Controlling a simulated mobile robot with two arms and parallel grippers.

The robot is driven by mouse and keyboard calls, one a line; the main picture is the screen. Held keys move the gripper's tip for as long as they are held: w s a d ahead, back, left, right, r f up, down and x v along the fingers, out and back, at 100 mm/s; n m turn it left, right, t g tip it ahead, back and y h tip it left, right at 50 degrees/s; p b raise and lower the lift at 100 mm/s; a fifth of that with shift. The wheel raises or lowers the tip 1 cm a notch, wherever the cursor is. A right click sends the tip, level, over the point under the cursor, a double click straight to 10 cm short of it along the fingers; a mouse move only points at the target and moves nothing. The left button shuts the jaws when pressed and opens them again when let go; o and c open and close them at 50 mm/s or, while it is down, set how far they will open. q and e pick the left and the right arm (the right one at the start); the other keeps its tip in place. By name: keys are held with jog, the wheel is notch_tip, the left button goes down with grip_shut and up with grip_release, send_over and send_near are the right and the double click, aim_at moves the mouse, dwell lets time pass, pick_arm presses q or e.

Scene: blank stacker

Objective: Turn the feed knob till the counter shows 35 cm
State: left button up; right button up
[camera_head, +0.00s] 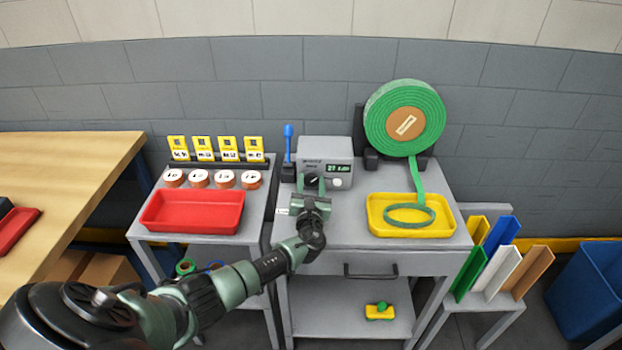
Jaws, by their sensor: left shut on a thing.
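The grey feeder box (325,147) stands at the back of the middle cabinet. Its green counter display (339,168) seems to start with 27, but the digits are too small to be sure. My left gripper (313,180) is at the front of the box, shut on the feed knob, which its jaws mostly hide. A green roll (378,118) stands upright to the right of the box. A green strip (416,178) runs down from it into a yellow tray (440,230), where it lies in a loop. My right gripper is not in view.
A blue-handled tool (288,140) stands upright just left of the box. A red tray (160,224), several labelled rolls and yellow cards fill the left table. Coloured profiles (497,255) stand at the right. The cabinet top in front of the yellow tray is clear.

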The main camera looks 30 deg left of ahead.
pick_arm(q)
jog(key=m+p, duration=0.1)
jog(key=m, duration=0.2)
jog(key=shift+r+m+p, duration=0.1)
jog(key=shift+m+p, duration=0.3)
jog(key=m+p, duration=0.1)
jog(key=m, duration=0.2)
jog(key=shift+d+m+p, duration=0.15)
jog(key=shift+m+p, duration=0.15)
jog(key=shift+p, duration=0.05)
jog(key=m+p, duration=0.1)
jog(key=m, duration=0.1)
jog(key=shift+m, duration=0.3)
jog(key=shift+f+m+p, duration=0.25)
jog(key=shift+m+p, duration=0.4)
jog(key=shift+m, duration=1.15)
jog(key=o, duration=1.4)
